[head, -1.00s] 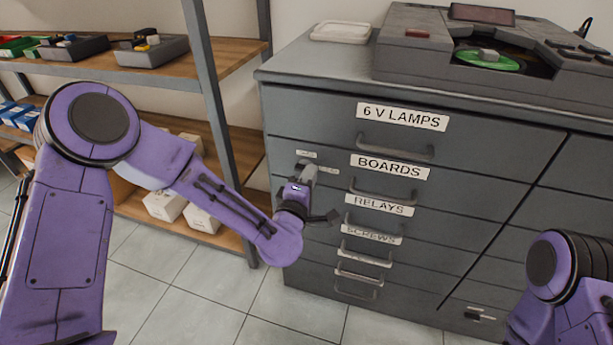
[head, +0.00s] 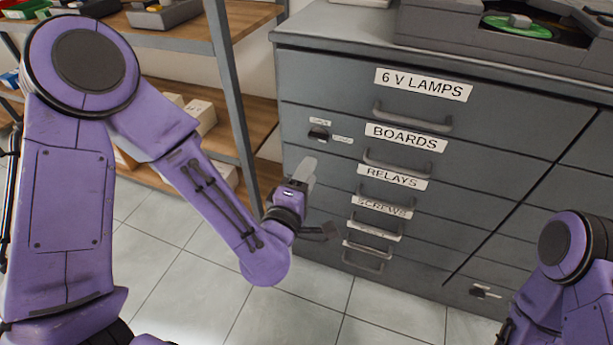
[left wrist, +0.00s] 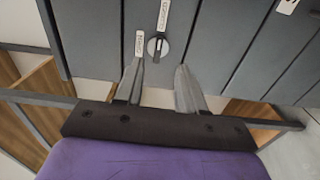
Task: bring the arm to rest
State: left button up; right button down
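My left gripper (head: 304,176) is in front of the grey drawer cabinet (head: 330,97), below and apart from a small dark knob (head: 319,134) on its front. In the left wrist view the two fingers (left wrist: 160,82) stand apart with nothing between them. The knob (left wrist: 158,47) lies beyond the fingertips there, with two small labels beside it that are too small to read. My left arm (head: 215,195) is bent, reaching from the left. Part of my right arm (head: 570,265) shows at the lower right; its gripper is out of view.
The cabinet's drawers look shut, with handles (head: 411,118) sticking out. A record player (head: 470,35) stands on top. A shelf rack (head: 233,100) with trays and boxes stands left of the cabinet. Tiled floor (head: 320,290) is clear in front.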

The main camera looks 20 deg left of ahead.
pick_arm(q)
jog(key=shift+s, duration=0.2)
dwell(0.3)
jog(key=s+a+f+m+g+y, duration=0.1)
jog(key=s+a+f+m+g, duration=0.3)
jog(key=f, duration=0.5)
jog(key=s+a+f+m+g+y, duration=0.1)
jog(key=s+a+f+m+g, duration=0.15)
jog(key=s+f, duration=0.4)
jog(key=s+a+f+m+g, duration=0.3)
jog(key=a+f+g, duration=0.15)
jog(key=f, duration=0.55)
jog(key=s+a+f+m+g+y, duration=0.1)
jog(key=s+a+f+g, duration=0.15)
jog(key=s, duration=0.35)
jog(key=s+a+f+g+y, duration=0.1)
jog(key=s+a+f, duration=0.1)
jog(key=s+f, duration=0.25)
notch_tip(320, 180, up, 14)
jog(key=s+p, duration=0.2)
jog(key=p, duration=1.1)
jog(key=shift+f, duration=0.15)
